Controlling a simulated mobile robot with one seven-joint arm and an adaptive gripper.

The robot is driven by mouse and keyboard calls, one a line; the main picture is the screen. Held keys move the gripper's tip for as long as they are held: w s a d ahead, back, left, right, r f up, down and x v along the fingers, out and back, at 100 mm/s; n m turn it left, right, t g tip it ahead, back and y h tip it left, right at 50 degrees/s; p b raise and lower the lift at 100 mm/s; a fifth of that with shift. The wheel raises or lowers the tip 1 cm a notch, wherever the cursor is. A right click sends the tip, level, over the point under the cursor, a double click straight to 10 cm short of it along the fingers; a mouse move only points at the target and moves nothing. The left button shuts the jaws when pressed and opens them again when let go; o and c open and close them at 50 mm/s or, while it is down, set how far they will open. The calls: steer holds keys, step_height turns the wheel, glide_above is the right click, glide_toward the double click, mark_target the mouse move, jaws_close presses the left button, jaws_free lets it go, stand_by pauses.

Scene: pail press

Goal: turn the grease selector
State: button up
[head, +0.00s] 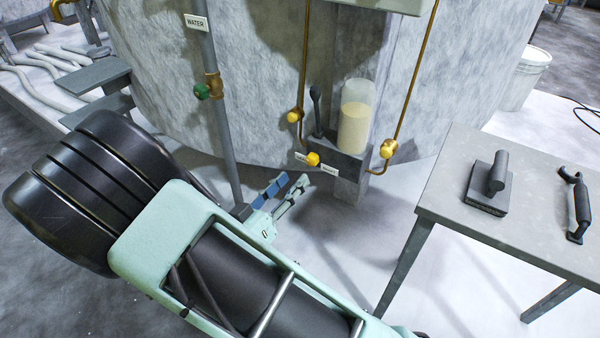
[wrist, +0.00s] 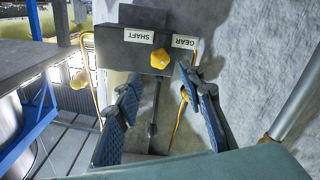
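The grease selector is a yellow knob (head: 313,159) on the front of a dark grey block (head: 347,163) under the grease reservoir (head: 354,122). The wrist view shows the knob (wrist: 159,59) between labels reading SHAFT (wrist: 139,36) and GEAR (wrist: 185,42), both upside down there. I cannot tell which label it points at. My gripper (head: 292,180) is open and empty, below and left of the knob in the head view. In the wrist view the blue-padded fingers of my gripper (wrist: 160,82) stand apart, with the knob beyond their tips, roughly centred. They appear clear of it.
Yellow fittings (head: 294,116) (head: 388,149) on brass pipes flank the block. A dark lever (head: 316,110) stands beside the reservoir. A grey WATER pipe (head: 215,110) with a green valve is left. A table (head: 450,190) with a dark block tool (head: 490,186) and handle (head: 577,208) stands right.

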mark_target(310, 162)
steer(key=b+x, duration=0.2)
steer(key=x, duration=0.5)
steer(key=shift+w+d+f, duration=0.1)
steer(key=shift+w+d, duration=0.2)
steer(key=shift+w, duration=0.15)
steer(key=shift+c, duration=0.4)
steer(key=c, duration=0.6)
steer(key=shift+o, duration=0.2)
steer(key=m, duration=1.1)
steer(key=shift+m, duration=0.3)
steer(key=o, duration=0.5)
steer(key=shift+c, duration=0.2)
steer(key=o, duration=0.4)
